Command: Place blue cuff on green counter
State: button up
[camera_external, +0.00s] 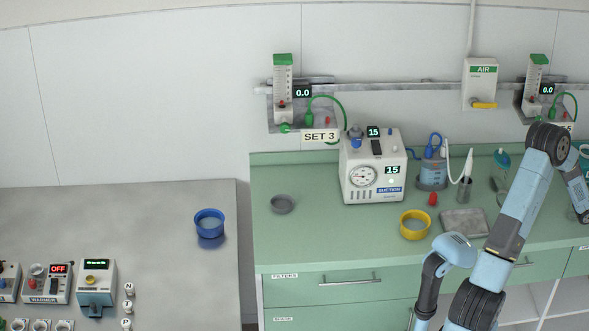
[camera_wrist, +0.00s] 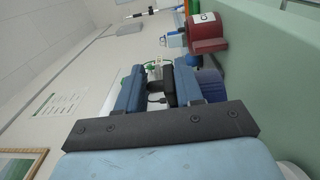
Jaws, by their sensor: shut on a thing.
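A blue ring-shaped thing (camera_external: 210,222), possibly the blue cuff, sits on the grey table at left. The green counter (camera_external: 335,235) is to its right. In the external view my arm bends down at the right edge, and my gripper is outside the picture. In the wrist view my gripper (camera_wrist: 158,82) has its two blue fingers closed around a dark thing (camera_wrist: 160,92), largely hidden between them. A ribbed blue thing (camera_wrist: 209,84) shows just beyond the right finger, partly covered by it. I cannot tell whether it touches the finger or is part of what I hold.
The counter's front left is clear. A red labelled container (camera_wrist: 207,31) shows in the wrist view beside a green surface (camera_wrist: 262,75).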

jog(key=shift+f, duration=2.05)
jog(key=shift+f, duration=0.35)
jog(key=o, duration=1.2)
jog(key=shift+a, duration=0.1)
